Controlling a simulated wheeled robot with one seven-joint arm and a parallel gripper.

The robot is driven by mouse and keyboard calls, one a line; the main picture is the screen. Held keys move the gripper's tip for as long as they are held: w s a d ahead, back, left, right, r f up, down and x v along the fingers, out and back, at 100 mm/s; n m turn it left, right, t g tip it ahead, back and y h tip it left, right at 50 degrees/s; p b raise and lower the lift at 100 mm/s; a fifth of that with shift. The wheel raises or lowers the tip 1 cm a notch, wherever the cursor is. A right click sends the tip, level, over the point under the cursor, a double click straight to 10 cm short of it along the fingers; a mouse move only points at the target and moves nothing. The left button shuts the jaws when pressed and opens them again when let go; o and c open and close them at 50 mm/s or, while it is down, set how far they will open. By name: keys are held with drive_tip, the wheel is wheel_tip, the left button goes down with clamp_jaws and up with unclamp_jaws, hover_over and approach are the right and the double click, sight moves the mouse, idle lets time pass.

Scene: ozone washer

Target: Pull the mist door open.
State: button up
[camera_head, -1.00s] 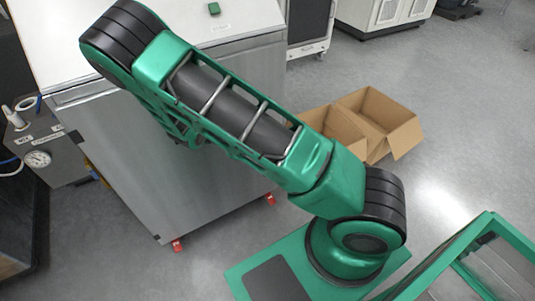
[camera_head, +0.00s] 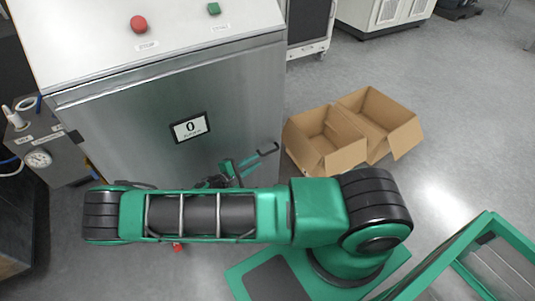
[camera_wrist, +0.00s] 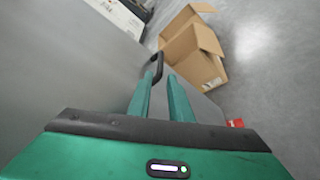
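The mist door (camera_head: 150,130) is the grey metal front of the washer cabinet and looks closed. Its black handle (camera_head: 268,149) stands out near the right edge; it also shows in the wrist view (camera_wrist: 157,68). My gripper (camera_head: 256,161) is just left of and below the handle in the head view. In the wrist view my gripper (camera_wrist: 161,78) has its two green fingers apart, with the handle at the fingertips, partly between them. I cannot tell whether they touch it. My arm hides the lower part of the door in the head view.
The washer top carries a red button (camera_head: 139,24) and a green button (camera_head: 214,8). A small display (camera_head: 190,127) sits on the front. Open cardboard boxes (camera_head: 330,140) stand on the floor to the right. A gauge unit (camera_head: 40,158) is at the left.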

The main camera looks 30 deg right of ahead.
sight(268, 153)
drive_tip(key=x, duration=0.9)
drive_tip(key=shift+d, duration=0.3)
drive_tip(key=shift+c, duration=0.6)
clamp_jaws()
